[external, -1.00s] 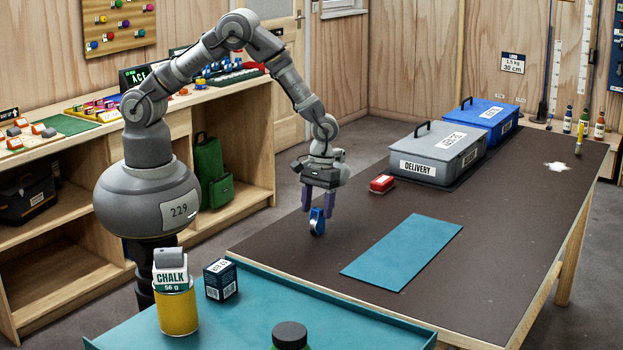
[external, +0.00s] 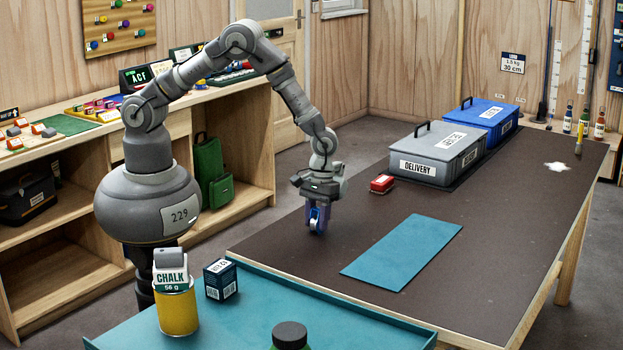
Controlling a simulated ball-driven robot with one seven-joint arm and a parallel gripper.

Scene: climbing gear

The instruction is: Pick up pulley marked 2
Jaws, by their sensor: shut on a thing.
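A small blue pulley (external: 316,225) with a pale wheel stands on the dark table top (external: 290,255), near its left edge. My gripper (external: 318,218) points down over it, with its purple fingers on either side, shut on it. The fingers hide much of the pulley. It looks to be at table height; I cannot tell whether it still touches the table. No number on it can be read from here. A red object (external: 382,184), too small to identify, lies farther back beside the grey box.
A grey box (external: 436,155) labelled DELIVERY and a blue box (external: 488,120) stand at the back. A teal mat (external: 402,252) lies bare to the right. In front, a teal tray (external: 260,318) holds a chalk container, a dark box and a dark-lidded jar.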

